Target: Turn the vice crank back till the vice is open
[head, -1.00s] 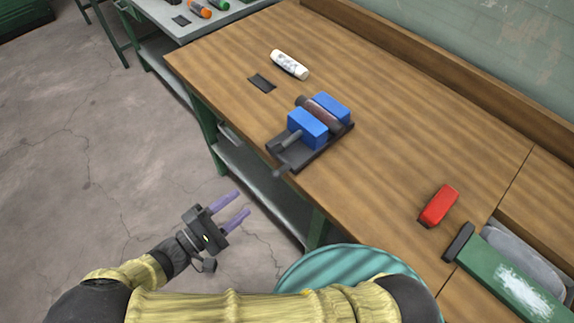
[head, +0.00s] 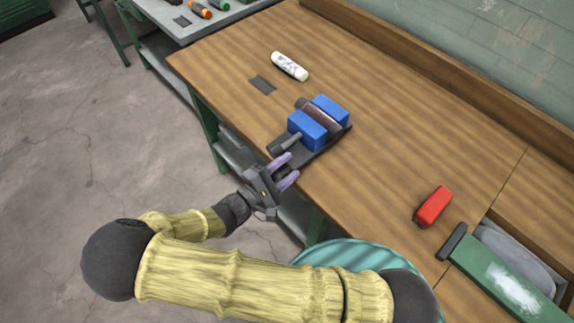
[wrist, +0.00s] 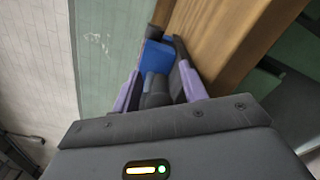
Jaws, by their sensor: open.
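The vice (head: 318,127) stands at the table's front edge, with two blue jaws on a dark base. A brown cylinder (head: 319,114) lies between the jaws, seemingly touching both. The grey screw (head: 288,142) points out over the edge; the crank at its end is hidden behind my gripper in the head view. My gripper (head: 291,168) is open at the vice's front end. In the wrist view, a dark rounded part (wrist: 155,88) shows between the purple fingers, with a blue jaw (wrist: 155,57) beyond. I cannot tell whether the fingers touch the crank.
The wooden table (head: 390,130) is mostly bare. A white bottle (head: 289,66) and a dark flat patch (head: 263,84) lie behind the vice to the left. A teal round top (head: 345,256) is below the edge.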

